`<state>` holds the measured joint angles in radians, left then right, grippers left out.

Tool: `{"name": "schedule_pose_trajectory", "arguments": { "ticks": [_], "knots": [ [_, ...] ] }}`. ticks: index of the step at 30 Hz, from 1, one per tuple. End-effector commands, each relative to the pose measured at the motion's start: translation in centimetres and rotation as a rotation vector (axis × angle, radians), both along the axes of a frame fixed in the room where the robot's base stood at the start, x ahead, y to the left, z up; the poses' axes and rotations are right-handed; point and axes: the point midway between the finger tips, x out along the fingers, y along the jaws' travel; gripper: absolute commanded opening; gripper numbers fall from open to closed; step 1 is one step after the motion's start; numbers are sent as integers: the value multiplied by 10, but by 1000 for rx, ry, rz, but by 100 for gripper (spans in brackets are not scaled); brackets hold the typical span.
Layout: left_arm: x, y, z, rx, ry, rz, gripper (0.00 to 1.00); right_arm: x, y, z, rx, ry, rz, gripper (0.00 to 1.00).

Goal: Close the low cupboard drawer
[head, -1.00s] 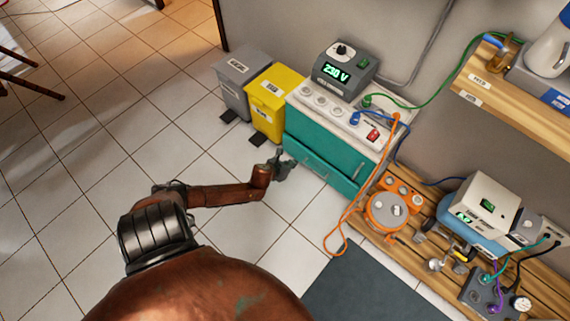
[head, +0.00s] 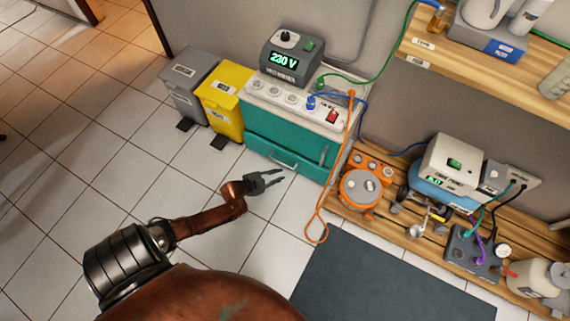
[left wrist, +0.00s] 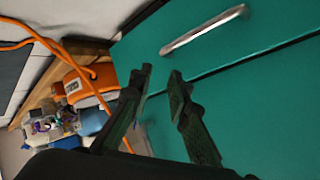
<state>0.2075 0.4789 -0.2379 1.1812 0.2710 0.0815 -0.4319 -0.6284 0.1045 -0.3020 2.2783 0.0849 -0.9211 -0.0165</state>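The low teal cupboard (head: 315,146) stands against the wall under a white top. Its drawer front has a silver handle (head: 285,161), which also shows large in the left wrist view (left wrist: 205,30). A dark gap runs along the drawer front's edge in the left wrist view; how far out the drawer stands is hard to tell. My left gripper (head: 281,176) is in front of the drawer, just short of the handle. Its two dark fingers are apart and empty in the left wrist view (left wrist: 161,73). My right gripper is not in view.
A yellow bin (head: 224,100) and a grey bin (head: 187,92) stand left of the cupboard. An orange cable (head: 325,205) hangs to the floor at its right, beside a wooden bench (head: 385,222) with equipment. Tiled floor before the drawer is clear; a dark mat (head: 385,285) lies to the right.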

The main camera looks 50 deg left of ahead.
Motion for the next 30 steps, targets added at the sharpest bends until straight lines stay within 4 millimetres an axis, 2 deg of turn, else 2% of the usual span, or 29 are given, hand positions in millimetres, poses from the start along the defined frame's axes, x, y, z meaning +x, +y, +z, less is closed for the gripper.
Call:
{"name": "schedule_pose_trajectory", "arguments": {
  "ticks": [1,5,12,15,18,21,26,30],
  "knots": [
    [3,-4,-9,-176,-16,106,17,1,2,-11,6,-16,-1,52],
    [13,-7,-16,-657,-77,383,17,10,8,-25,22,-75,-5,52],
    [16,8,-32,-1515,-233,828,17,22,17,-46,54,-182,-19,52],
    [11,16,-40,-1791,-306,951,17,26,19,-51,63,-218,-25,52],
    [7,22,-46,-1983,-362,1023,17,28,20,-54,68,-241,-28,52],
    [5,25,-48,-2087,-398,1060,17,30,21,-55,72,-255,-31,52],
    [12,30,-52,-2123,-409,1071,17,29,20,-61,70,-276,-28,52],
    [29,35,-58,-2120,-407,1072,17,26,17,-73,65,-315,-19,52]
  ]
}}
